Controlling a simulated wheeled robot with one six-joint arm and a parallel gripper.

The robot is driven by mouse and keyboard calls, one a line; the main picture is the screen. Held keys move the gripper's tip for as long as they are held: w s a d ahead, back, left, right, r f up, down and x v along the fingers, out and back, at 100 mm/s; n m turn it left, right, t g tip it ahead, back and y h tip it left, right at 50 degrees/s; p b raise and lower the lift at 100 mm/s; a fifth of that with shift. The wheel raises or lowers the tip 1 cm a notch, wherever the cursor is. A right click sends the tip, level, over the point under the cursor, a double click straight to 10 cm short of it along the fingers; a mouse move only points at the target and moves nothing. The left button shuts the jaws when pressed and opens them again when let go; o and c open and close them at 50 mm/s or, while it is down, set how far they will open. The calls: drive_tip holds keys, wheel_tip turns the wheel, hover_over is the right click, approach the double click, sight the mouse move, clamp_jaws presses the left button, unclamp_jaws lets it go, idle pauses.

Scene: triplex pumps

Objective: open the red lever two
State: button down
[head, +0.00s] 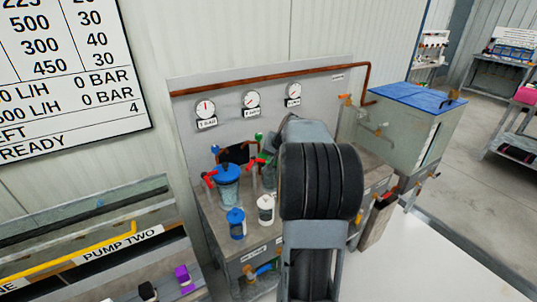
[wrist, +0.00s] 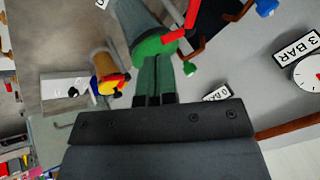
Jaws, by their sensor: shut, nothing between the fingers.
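Two red levers show in the head view: one (head: 209,178) beside the blue-topped canister (head: 228,176), and another (head: 260,160) farther right near green fittings (head: 270,143). No number on either lever can be read. In the wrist view a red lever (wrist: 207,18) stands at the upper edge, up and right of my gripper (wrist: 156,60), partly cut off. My gripper's fingers are together with nothing held, in front of the green canister top (wrist: 156,42). I cannot tell whether they touch it. In the head view my arm hides the gripper.
The bench (head: 240,240) carries a white-capped bottle (head: 265,208) and a small blue bottle (head: 236,222) close to my arm. Gauges (head: 252,99) and a copper pipe (head: 250,76) are on the back panel. A blue-lidded tank (head: 410,120) stands to the right.

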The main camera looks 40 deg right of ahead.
sight(250, 167)
drive_tip(key=w+a+f+p, duration=0.2)
drive_tip(key=w+f, duration=0.4)
drive_tip(key=w, duration=0.1)
drive_tip(key=shift+f, duration=0.35)
drive_tip(key=shift+w+a+f, duration=0.1)
drive_tip(key=shift+w+a+b, duration=0.45)
drive_tip(key=shift+a+b, duration=0.25)
drive_tip(key=shift+s+d, duration=0.1)
drive_tip(key=shift+s, duration=0.05)
